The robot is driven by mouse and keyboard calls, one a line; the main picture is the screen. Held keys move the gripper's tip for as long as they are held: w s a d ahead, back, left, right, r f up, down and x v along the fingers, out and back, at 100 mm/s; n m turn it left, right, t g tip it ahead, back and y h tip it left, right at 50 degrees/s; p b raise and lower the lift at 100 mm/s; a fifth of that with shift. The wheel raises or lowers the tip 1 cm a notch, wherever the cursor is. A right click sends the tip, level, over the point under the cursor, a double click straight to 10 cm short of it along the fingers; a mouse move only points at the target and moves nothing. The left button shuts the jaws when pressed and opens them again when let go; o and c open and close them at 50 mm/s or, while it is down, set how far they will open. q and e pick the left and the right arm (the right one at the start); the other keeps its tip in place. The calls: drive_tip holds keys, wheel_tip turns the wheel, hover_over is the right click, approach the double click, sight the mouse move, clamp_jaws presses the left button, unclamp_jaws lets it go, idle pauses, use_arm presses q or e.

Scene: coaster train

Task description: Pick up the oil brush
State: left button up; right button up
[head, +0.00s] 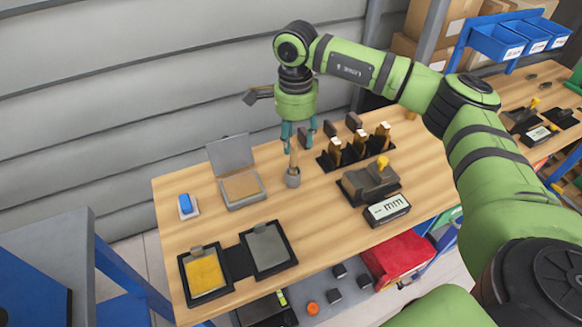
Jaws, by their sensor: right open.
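What looks like the oil brush (294,157) stands upright in a small grey cup (293,179) near the middle of the wooden table. Only its light wooden handle shows above the cup; its lower end is hidden inside. My right gripper (297,140) points down over the cup, its teal fingers apart. The fingertips are around or just above the top of the handle; I cannot tell whether they touch it. My left gripper is not in view.
An open grey-lidded box (240,202) and a blue block (185,204) are left of the cup. A black rack (359,152) with wooden-topped pieces and a gauge block (370,184) with an "mm" display (387,208) are right. Two clipboard-like trays (269,262) lie in front.

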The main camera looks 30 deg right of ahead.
sight(293, 160)
drive_tip(key=shift+s+a+f+p, duration=0.1)
drive_tip(key=shift+f+p, duration=0.2)
drive_tip(key=shift+f, duration=0.2)
drive_tip(key=f+p, duration=0.3)
drive_tip(key=f, duration=0.2)
drive_tip(key=shift+a+f, duration=0.2)
drive_tip(key=shift+f, duration=0.55)
clamp_jaws()
